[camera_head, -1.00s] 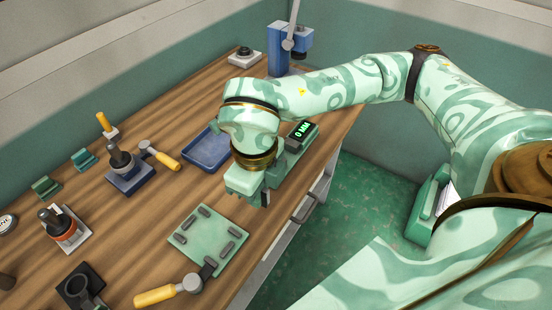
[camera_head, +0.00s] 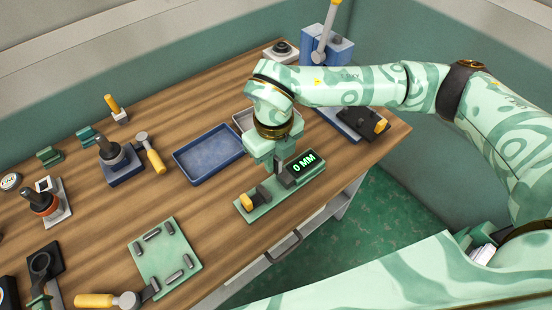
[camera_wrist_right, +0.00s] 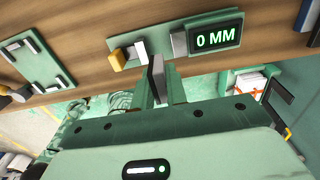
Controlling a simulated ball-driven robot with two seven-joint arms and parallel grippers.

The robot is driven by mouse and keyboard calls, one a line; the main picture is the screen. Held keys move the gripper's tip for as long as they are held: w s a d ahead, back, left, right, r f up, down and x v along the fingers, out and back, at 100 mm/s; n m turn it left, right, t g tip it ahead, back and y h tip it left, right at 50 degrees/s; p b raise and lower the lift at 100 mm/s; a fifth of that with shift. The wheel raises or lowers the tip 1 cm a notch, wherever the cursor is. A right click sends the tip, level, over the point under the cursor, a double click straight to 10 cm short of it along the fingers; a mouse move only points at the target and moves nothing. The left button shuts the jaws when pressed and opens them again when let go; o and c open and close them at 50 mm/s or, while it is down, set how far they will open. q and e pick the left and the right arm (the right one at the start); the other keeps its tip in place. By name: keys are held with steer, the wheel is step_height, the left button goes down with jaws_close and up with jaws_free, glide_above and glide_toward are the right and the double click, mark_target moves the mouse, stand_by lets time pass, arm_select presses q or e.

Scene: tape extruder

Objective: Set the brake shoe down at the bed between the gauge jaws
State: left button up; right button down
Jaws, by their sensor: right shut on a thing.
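The gauge is a green bed (camera_head: 256,209) with a lit display reading 0 MM (camera_head: 303,165), dark jaws and a yellow knob (camera_head: 246,202). In the right wrist view its bed (camera_wrist_right: 126,42), display (camera_wrist_right: 216,39) and yellow knob (camera_wrist_right: 117,60) show clearly. My right gripper (camera_head: 272,168) is over the gauge's display-side half. In the wrist view the gripper (camera_wrist_right: 158,88) is shut on a thin grey plate, the brake shoe (camera_wrist_right: 157,72). The shoe's tip appears near the gap between the jaws; contact with the bed cannot be told. My left gripper is not in view.
A blue tray (camera_head: 208,158) lies left of the gauge, and a grey tray (camera_head: 242,119) is behind my gripper. A green plate with dark bars (camera_head: 163,258) lies nearer the front. The table's right edge is close to the gauge. Bare wood separates plate and gauge.

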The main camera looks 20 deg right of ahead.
mark_target(274, 190)
steer(key=shift+a, duration=0.1)
steer(key=shift+r, duration=0.1)
steer(key=shift+f+b, duration=2.3)
steer(key=shift+f, duration=2.65)
steer(key=c, duration=1.3)
jaws_free()
step_height(274, 190, up, 16)
steer(key=p, duration=0.3)
steer(key=shift+r, duration=0.2)
